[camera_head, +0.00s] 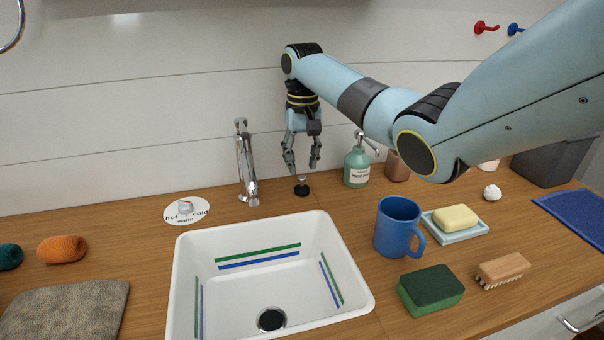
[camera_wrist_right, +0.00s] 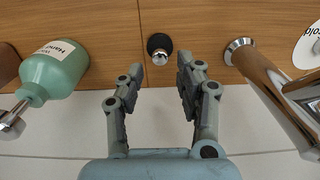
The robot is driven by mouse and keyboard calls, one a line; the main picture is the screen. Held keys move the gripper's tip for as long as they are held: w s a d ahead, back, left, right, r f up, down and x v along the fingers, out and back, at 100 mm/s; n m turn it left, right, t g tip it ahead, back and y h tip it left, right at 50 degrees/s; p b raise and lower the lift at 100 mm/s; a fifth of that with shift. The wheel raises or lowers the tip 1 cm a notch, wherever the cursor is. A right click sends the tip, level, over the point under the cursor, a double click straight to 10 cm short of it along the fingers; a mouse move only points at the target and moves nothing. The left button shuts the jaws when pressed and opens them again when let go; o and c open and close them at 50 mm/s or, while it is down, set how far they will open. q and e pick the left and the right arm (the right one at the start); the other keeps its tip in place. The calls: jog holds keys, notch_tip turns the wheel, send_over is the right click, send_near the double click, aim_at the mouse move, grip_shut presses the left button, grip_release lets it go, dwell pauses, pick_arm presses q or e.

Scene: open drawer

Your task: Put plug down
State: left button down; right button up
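The plug (camera_head: 301,187) is a small black disc with a metal knob. It stands on the wooden counter behind the sink, between the faucet and the soap bottle. It also shows in the right wrist view (camera_wrist_right: 159,47), just beyond the fingertips. My right gripper (camera_head: 302,170) points down above the plug. Its fingers (camera_wrist_right: 167,60) are apart with nothing between them, and the plug is free of them. The white sink (camera_head: 345,262) has a dark drain hole (camera_head: 271,319) in its floor. My left gripper is in neither view.
The metal faucet (camera_head: 246,165) stands left of the plug, and the green soap bottle (camera_head: 357,167) stands right of it. A blue mug (camera_head: 394,228), a soap dish (camera_head: 470,236), a green sponge (camera_head: 431,289) and a brush (camera_head: 503,270) occupy the right counter.

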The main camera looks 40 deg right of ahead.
aim_at(302, 176)
notch_tip(302, 176, up, 7)
dwell(0.8)
